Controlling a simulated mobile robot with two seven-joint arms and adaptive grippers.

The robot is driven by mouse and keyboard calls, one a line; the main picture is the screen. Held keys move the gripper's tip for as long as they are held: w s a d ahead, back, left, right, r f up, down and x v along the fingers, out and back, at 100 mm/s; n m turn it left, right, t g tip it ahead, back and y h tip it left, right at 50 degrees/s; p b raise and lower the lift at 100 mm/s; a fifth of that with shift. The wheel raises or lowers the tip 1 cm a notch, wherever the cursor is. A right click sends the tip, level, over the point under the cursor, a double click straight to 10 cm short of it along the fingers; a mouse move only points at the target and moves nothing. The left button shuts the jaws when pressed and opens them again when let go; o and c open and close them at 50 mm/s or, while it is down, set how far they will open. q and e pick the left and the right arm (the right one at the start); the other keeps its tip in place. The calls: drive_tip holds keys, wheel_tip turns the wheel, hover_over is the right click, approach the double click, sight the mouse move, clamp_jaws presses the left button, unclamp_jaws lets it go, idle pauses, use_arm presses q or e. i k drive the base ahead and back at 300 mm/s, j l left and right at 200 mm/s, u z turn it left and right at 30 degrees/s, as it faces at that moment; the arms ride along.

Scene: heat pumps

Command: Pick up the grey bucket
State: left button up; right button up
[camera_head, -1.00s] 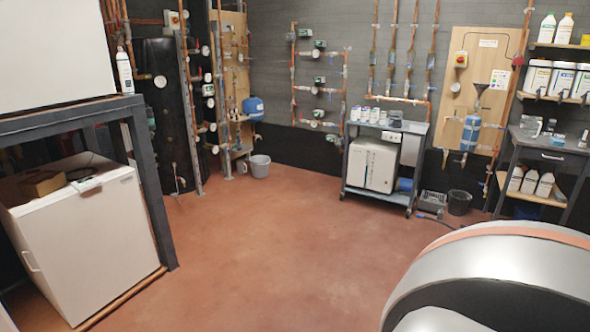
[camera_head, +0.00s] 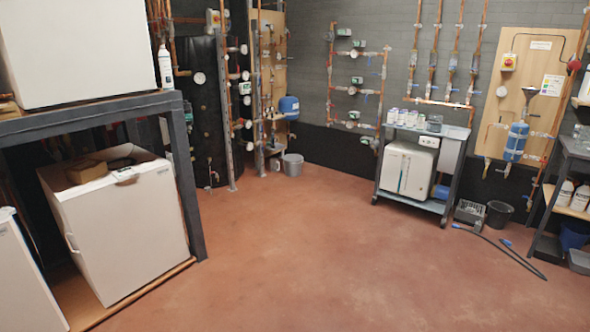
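The grey bucket (camera_head: 292,164) stands upright on the red floor at the far back, against the dark wall and just right of the pipe frames. It is small in the head view and its open top faces up. Neither of my grippers shows in the head view, so I cannot see how they are set.
A wheeled cart (camera_head: 411,203) with a white unit stands at back right. A black bin (camera_head: 499,214), a grey crate (camera_head: 468,212) and a dark hose (camera_head: 510,256) lie right of it. A metal rack (camera_head: 188,190) with white units fills the left. The middle floor (camera_head: 300,240) is clear.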

sight(293, 163)
drive_tip(key=i+l, duration=0.1)
drive_tip(key=i, duration=1.35)
drive_tip(key=i+z, duration=0.1)
drive_tip(key=i, duration=4.3)
drive_tip(key=i+z, duration=0.1)
drive_tip(key=i, duration=1.4)
drive_tip(key=i+j+z, duration=0.15)
drive_tip(key=i+z, duration=0.15)
drive_tip(key=i, duration=0.2)
drive_tip(key=i+j+z, duration=0.3)
drive_tip(key=i, duration=0.2)
drive_tip(key=i+j+z, duration=0.3)
drive_tip(key=i+j, duration=0.05)
drive_tip(key=i, duration=0.1)
